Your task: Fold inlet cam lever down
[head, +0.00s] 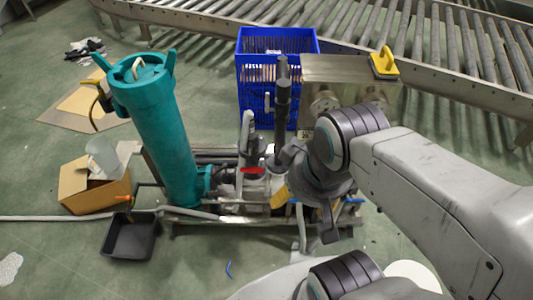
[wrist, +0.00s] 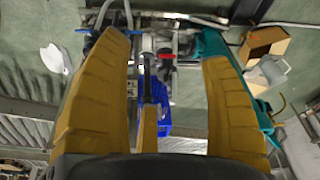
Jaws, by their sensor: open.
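The pump skid (head: 225,218) stands on the floor in the middle of the head view, with grey and white pipework and valves. I cannot tell for certain which part is the inlet cam lever. A red handle (head: 253,170) lies across the pipework; it also shows in the wrist view (wrist: 166,57), between and beyond the fingers. A blue handle (head: 352,201) sits at the skid's right end. My gripper (wrist: 163,50) is open, its yellow fingers wide apart with nothing visibly held. In the head view my gripper (head: 303,202) is over the skid's right part and hides some pipework.
A tall teal filter housing (head: 160,125) stands at left. A blue crate (head: 277,42) and a steel box (head: 345,72) with a yellow-handled top stand behind. A black tray (head: 131,238) and cardboard box (head: 91,192) are at left. A roller conveyor (head: 440,45) crosses the back.

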